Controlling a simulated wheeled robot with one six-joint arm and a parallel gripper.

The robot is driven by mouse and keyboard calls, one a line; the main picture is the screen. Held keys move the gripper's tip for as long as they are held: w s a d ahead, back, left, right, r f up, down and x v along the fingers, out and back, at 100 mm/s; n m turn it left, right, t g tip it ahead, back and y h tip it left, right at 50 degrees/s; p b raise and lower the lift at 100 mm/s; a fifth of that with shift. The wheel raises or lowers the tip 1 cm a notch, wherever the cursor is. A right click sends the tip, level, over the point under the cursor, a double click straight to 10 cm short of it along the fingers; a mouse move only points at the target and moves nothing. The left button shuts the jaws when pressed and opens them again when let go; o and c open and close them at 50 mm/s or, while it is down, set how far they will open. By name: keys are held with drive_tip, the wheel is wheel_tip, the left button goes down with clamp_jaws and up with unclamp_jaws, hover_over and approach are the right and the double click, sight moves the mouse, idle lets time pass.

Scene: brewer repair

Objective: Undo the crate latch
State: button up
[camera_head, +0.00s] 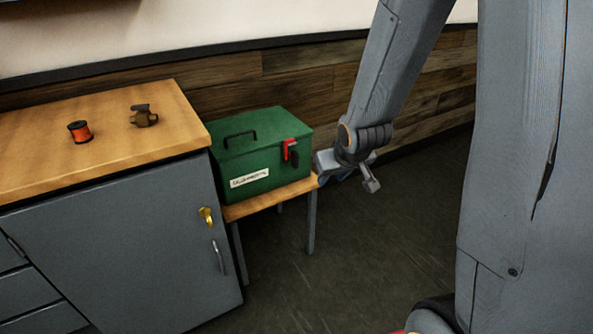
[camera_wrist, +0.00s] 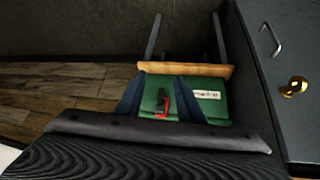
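The green crate (camera_head: 250,165) stands shut on a small wooden stand, with a dark handle on its lid and a white label on its front. Its latch (camera_head: 289,146), a red piece with a dark part, sits on the right side near the lid's edge. In the wrist view the latch (camera_wrist: 162,113) shows between my two fingers, against the crate's green surface (camera_wrist: 208,109). My gripper (camera_wrist: 160,82) is open and empty. In the head view my gripper (camera_head: 347,178) is just right of the crate, seemingly apart from the latch.
The wooden stand (camera_head: 245,209) supports the crate. Left of it is a grey cabinet (camera_head: 120,245) with a wooden top, a brass lock (camera_head: 206,216) and a handle. An orange spool (camera_head: 79,132) and a brown fitting (camera_head: 143,116) sit on top. Floor right of the stand is clear.

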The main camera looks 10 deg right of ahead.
drive_tip(key=w+f+n+t+y+b, duration=0.15)
drive_tip(key=w+f+t+b, duration=0.45)
drive_tip(key=w, duration=0.6)
drive_tip(key=n+t+y+b, duration=0.1)
drive_tip(key=t+y+b, duration=0.3)
drive_tip(key=b, duration=0.5)
approach(297, 158)
drive_tip(key=w, duration=0.2)
drive_tip(key=x, duration=0.7)
drive_tip(key=shift+w+a+b, duration=0.1)
drive_tip(key=shift+a+b, duration=0.25)
drive_tip(key=shift+b, duration=0.05)
clamp_jaws()
